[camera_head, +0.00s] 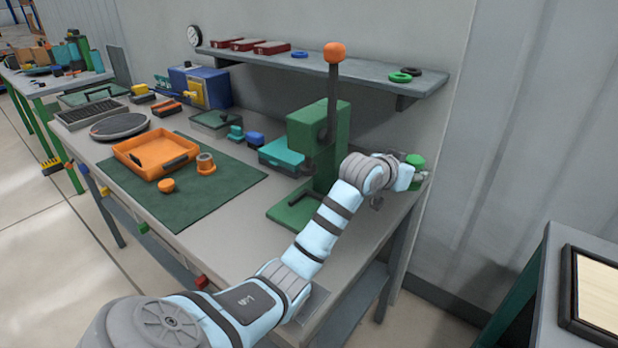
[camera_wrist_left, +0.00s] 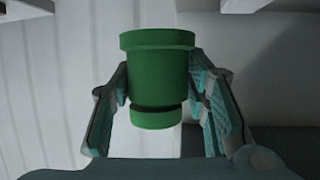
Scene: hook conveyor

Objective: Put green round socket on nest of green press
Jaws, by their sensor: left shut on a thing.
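The green round socket (camera_wrist_left: 158,75) is gripped between the two fingers of my left gripper (camera_wrist_left: 165,95) in the left wrist view. It has a wider rim at one end and a groove near the other. In the head view the socket (camera_head: 415,160) shows at the end of my left arm, right of the green press. My left gripper (camera_head: 418,176) is at the table's right end, partly hidden by its own wrist. The green press (camera_head: 305,130) has a green base plate (camera_head: 290,216) and a lever with an orange knob (camera_head: 334,53). Its nest cannot be made out. My right gripper is out of view.
A wall shelf (camera_head: 350,72) with red boxes and rings hangs above the workbench (camera_head: 225,232). An orange tray (camera_head: 150,145) and small orange parts (camera_head: 206,163) lie on a green mat (camera_head: 195,211). A teal box (camera_head: 281,154) stands left of the press.

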